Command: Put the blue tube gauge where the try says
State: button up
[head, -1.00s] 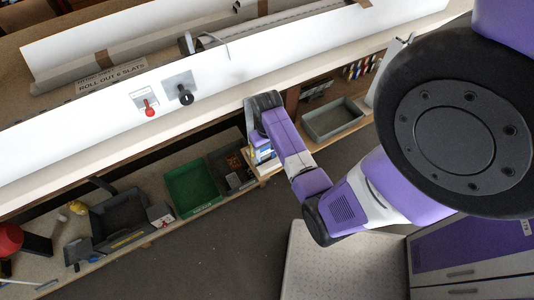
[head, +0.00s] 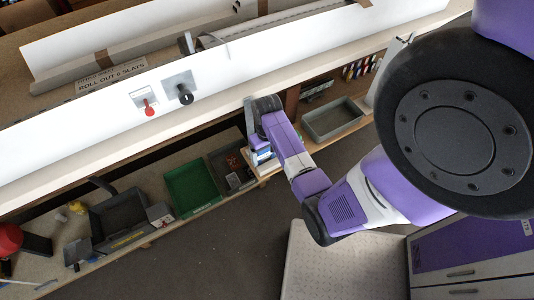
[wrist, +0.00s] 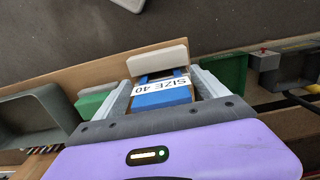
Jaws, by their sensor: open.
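My gripper (wrist: 160,80) is open in the wrist view, one pale grey finger on each side of a holder labelled "SIZE 40" (wrist: 160,84). Blue pieces (wrist: 162,98) show beside the label, between the fingers; they may be the blue tube gauge, but its shape is mostly hidden. I cannot tell whether the fingers touch anything. A pale block (wrist: 158,57) lies just beyond the label. In the head view my wrist covers the gripper, and a small blue and white patch (head: 263,156) shows beside it.
A green tray (head: 192,187), a dark bin (head: 232,168) and a black open box (head: 122,215) stand along the lower shelf. A grey tray (head: 333,120) is to the right. A white panel with a red knob (head: 148,108) and a black knob (head: 184,97) runs above.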

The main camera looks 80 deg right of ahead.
notch_tip(320, 180, up, 12)
jog(key=a+f+n+t+h, duration=0.1)
jog(key=a+n+t+h, duration=0.45)
jog(key=a, duration=1.15)
jog(key=s+a+r+n+t+y, duration=0.2)
jog(key=a+r+t, duration=0.2)
jog(key=a+r, duration=0.3)
jog(key=s+a+r+n+t+y, duration=0.2)
jog(key=a+r+t, duration=0.3)
jog(key=r, duration=0.9)
jog(key=s+a+y, duration=0.1)
jog(key=a, duration=0.2)
jog(key=shift+s+r+p, duration=0.15)
jog(key=shift+s+p, duration=0.05)
jog(key=shift+p, duration=0.1)
